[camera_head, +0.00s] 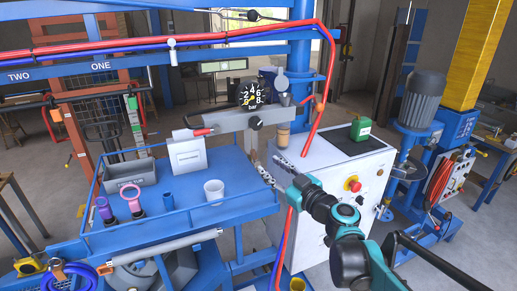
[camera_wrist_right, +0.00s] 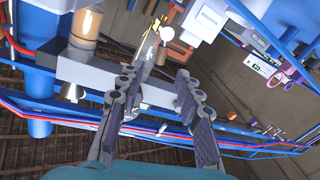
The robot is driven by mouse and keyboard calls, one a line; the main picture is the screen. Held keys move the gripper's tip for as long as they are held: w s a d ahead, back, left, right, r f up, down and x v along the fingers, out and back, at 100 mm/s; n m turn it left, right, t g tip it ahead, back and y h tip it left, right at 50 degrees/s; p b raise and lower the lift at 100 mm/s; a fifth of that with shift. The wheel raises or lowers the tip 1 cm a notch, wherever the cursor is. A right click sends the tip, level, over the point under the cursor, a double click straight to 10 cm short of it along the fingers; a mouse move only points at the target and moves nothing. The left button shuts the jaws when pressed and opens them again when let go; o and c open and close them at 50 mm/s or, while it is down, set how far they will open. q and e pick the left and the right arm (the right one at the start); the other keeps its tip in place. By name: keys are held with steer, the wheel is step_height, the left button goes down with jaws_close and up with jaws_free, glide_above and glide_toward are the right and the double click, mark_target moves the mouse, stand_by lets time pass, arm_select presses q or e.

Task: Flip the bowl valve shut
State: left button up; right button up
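My right gripper (camera_head: 266,161) is in front of the grey block that carries the pressure gauge (camera_head: 252,94). Its two fingers are spread apart with nothing between them, as the right wrist view also shows (camera_wrist_right: 152,90). An amber bowl (camera_head: 283,135) hangs under the right end of the block, beyond the fingertips. In the right wrist view the amber bowl (camera_wrist_right: 88,22) is at the upper left. My left gripper is not in view.
A blue railed bench (camera_head: 158,222) at left holds a grey bin (camera_head: 130,172), a white box (camera_head: 188,156) and a white cup (camera_head: 214,190). Red hoses (camera_head: 326,90) hang near the arm.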

mark_target(255, 155)
steer(key=p+x, duration=0.1)
steer(key=x, duration=0.6)
steer(key=shift+f, duration=0.1)
jaws_close()
